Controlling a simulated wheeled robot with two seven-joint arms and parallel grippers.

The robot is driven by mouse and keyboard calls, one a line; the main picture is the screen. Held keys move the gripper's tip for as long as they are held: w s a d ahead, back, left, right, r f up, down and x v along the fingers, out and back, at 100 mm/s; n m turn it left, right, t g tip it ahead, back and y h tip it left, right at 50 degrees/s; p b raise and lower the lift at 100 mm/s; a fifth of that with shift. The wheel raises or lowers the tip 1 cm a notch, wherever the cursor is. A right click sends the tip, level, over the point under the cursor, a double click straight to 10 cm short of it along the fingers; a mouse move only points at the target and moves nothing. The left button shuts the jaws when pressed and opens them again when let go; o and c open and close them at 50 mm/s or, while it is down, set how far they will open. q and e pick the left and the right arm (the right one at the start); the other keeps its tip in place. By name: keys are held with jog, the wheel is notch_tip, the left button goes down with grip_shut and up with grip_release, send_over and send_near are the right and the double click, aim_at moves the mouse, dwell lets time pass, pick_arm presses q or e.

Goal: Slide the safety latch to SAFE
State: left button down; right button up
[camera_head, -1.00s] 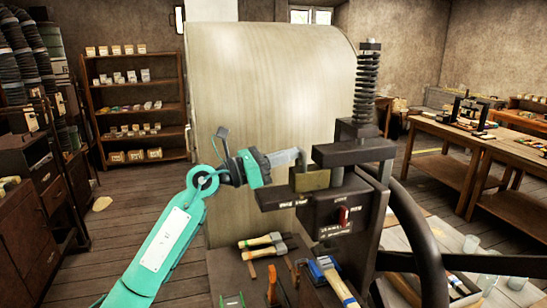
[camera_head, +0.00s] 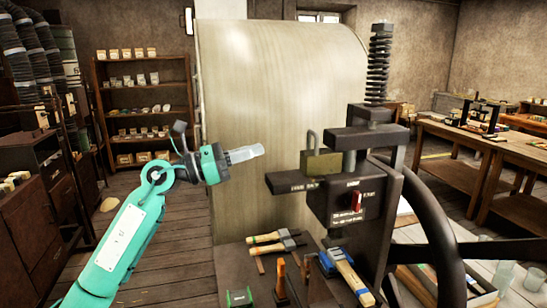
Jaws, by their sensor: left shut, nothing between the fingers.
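The dark handwheel press (camera_head: 380,215) stands right of centre. A small red latch (camera_head: 356,203) sits upright on its front face, with white lettering around it too small to read, so I cannot tell its setting. A brass padlock-like block (camera_head: 321,163) with a grey loop stands on the press bed, left of the screw column. My left gripper (camera_head: 246,153), on the teal arm, is shut and empty. It is in the air left of the brass block, apart from it and from the latch. My right gripper is not in view.
Wooden-handled tools (camera_head: 275,242) and a blue-headed brush-like tool (camera_head: 347,277) lie on the bench (camera_head: 230,262) below the press. The large curved handwheel (camera_head: 440,225) is at the right. A pale rounded panel (camera_head: 275,90) stands behind. Open floor lies to the left.

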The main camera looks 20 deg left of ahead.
pick_arm(q)
jog(key=v, duration=0.2)
jog(key=shift+s+a+b, duration=0.25)
jog(key=shift+s+b, duration=0.05)
